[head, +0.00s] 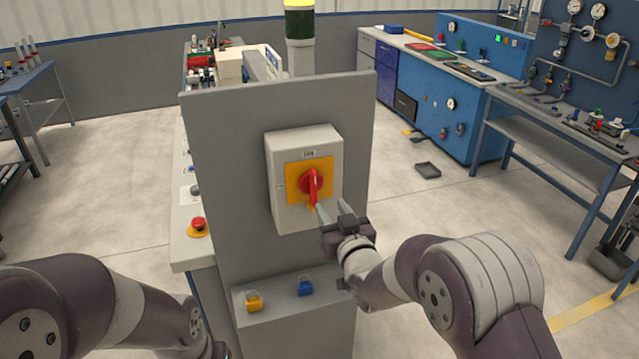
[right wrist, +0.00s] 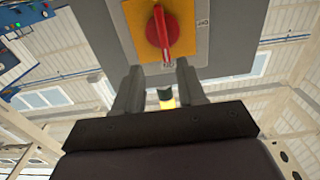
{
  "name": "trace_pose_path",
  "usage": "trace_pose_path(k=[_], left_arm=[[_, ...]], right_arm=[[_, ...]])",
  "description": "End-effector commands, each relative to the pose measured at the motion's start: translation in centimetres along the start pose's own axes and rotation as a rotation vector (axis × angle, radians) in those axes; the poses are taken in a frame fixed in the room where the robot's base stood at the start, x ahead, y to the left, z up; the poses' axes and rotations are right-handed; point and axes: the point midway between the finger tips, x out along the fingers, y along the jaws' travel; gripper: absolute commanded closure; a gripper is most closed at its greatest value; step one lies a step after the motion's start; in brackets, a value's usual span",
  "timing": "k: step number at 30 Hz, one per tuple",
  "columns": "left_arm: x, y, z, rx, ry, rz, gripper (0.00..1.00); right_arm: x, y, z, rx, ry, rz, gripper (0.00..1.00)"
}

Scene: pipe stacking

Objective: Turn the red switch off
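The red switch (head: 311,186) is a rotary handle on a yellow plate (head: 296,168), on the front of a light grey box (head: 283,210). The box is fixed to an upright grey panel (head: 230,180). The handle stands upright in the head view. My right gripper (head: 331,208) is just below and right of the handle. In the right wrist view, the switch (right wrist: 161,35) lies ahead of the two fingers (right wrist: 160,85), which are apart with nothing between them. My left arm shows at lower left in the head view, but its gripper fingers are not visible.
Below the box, a grey ledge (head: 280,310) carries a yellow padlock (head: 254,302) and a blue padlock (head: 305,286). A red emergency button (head: 197,225) sits at the panel's left. A signal tower (head: 299,40) stands behind. Blue workbenches (head: 420,100) are at the right.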

Motion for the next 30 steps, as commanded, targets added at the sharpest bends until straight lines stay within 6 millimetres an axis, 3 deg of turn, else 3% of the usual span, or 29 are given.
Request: trace_pose_path(k=[3, 9, 15, 23, 27, 30], left_arm=[[-1.8, 0.0, -0.2, 0.000, 0.000, 0.000, 0.57], [-3.0, 0.0, -0.4, 0.000, 0.000, 0.000, 0.57], [-3.3, 0.0, -0.4, 0.000, 0.000, 0.000, 0.57], [-3.3, 0.0, -0.4, 0.000, 0.000, 0.000, 0.57], [-3.3, 0.0, -0.4, 0.000, 0.000, 0.000, 0.57], [-3.3, 0.0, -0.4, 0.000, 0.000, 0.000, 0.57]], right_arm=[[3.3, -0.1, -0.5, 0.000, -0.001, -0.001, 0.60], [7.3, 0.0, -0.3, 0.000, -0.002, 0.000, 0.60], [8.8, 0.0, -0.1, 0.000, -0.002, 0.000, 0.60], [8.9, 0.0, 0.0, 0.000, -0.002, 0.000, 0.60], [8.9, 0.0, 0.0, 0.000, -0.003, 0.000, 1.00], [8.9, 0.0, 0.0, 0.000, -0.003, 0.000, 1.00]])
